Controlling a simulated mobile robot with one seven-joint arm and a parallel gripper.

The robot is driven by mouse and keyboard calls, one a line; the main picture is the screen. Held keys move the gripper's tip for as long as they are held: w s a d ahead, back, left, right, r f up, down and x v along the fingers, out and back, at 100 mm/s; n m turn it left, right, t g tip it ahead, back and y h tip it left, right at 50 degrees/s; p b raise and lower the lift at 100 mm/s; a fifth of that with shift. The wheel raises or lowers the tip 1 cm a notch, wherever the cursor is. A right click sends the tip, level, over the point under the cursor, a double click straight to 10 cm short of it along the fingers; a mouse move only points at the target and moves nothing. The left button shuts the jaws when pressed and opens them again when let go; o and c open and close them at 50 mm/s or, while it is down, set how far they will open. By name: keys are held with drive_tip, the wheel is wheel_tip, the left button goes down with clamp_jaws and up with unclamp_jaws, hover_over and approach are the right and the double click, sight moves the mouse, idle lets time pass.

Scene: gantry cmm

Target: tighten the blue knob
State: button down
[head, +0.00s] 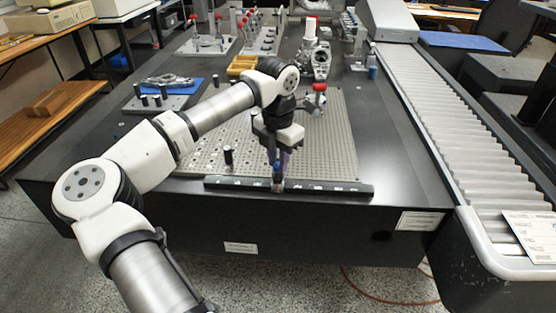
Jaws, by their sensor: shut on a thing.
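My gripper (278,178) points straight down at the black rail (335,188) along the front edge of the perforated plate. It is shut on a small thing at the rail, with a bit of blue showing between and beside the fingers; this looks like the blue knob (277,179). The fingers cover most of the knob, so its turn and how it sits on the rail cannot be made out. Several small pale labels lie along the rail's top.
The perforated plate (330,150) lies behind the rail on the dark table (400,155). A black post (228,156) stands on it to the left. A red-topped clamp (319,90) and a yellow tray (241,65) stand farther back. A roller conveyor (440,115) runs along the right.

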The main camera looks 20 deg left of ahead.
drive_tip(key=m, duration=0.3)
drive_tip(key=shift+w+r+m, duration=0.1)
drive_tip(key=shift+m, duration=0.2)
idle(0.3)
drive_tip(key=c, duration=1.2)
unclamp_jaws()
